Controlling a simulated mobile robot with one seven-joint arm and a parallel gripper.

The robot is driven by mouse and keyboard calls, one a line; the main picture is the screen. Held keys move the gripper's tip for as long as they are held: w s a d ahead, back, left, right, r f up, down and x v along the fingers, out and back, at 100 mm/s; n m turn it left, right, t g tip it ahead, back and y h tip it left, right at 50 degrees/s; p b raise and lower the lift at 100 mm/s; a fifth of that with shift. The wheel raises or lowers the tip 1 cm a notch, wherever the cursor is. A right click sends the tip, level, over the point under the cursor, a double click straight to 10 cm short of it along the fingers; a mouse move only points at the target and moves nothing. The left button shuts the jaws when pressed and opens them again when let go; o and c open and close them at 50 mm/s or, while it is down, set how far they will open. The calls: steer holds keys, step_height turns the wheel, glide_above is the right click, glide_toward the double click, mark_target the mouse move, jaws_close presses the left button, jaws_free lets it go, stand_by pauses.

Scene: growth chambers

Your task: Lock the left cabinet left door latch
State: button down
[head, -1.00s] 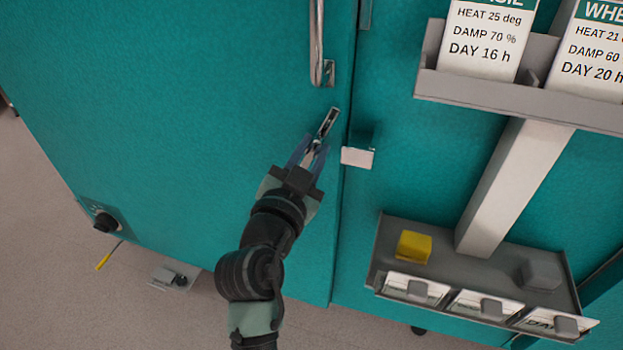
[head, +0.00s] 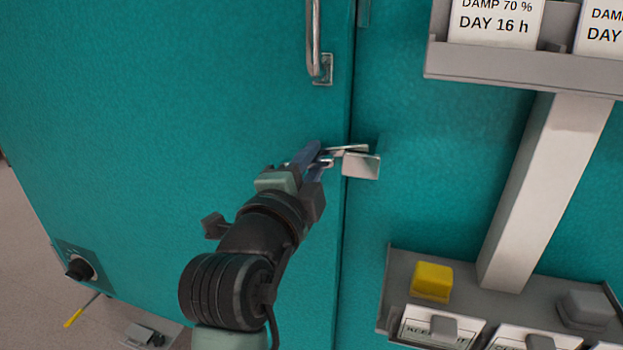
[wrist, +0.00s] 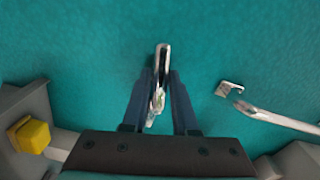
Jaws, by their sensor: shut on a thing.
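The metal latch bar (head: 346,150) on the left teal door (head: 190,110) lies nearly level across the door seam. Its free end is at the upper edge of the pale metal catch (head: 361,166) on the right side of the seam. I cannot tell whether it is fully seated there. My gripper (head: 318,162) is shut on the latch bar near its pivot end. In the wrist view the latch bar (wrist: 161,70) runs between the two blue fingers of my gripper (wrist: 160,88). The fingers hide part of it.
A vertical door handle (head: 313,40) is above the latch. A grey card holder (head: 520,65) and a lower shelf (head: 393,285) with a yellow block (head: 432,281) jut out at the right. A black knob (head: 79,268) is at lower left.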

steer(key=shift+f+m+b, duration=0.15)
steer(key=shift+m+b, duration=0.7)
steer(key=shift+m, duration=0.35)
steer(key=c, duration=0.7)
jaws_free()
steer(key=p+v, duration=0.2)
steer(key=v, duration=1.1)
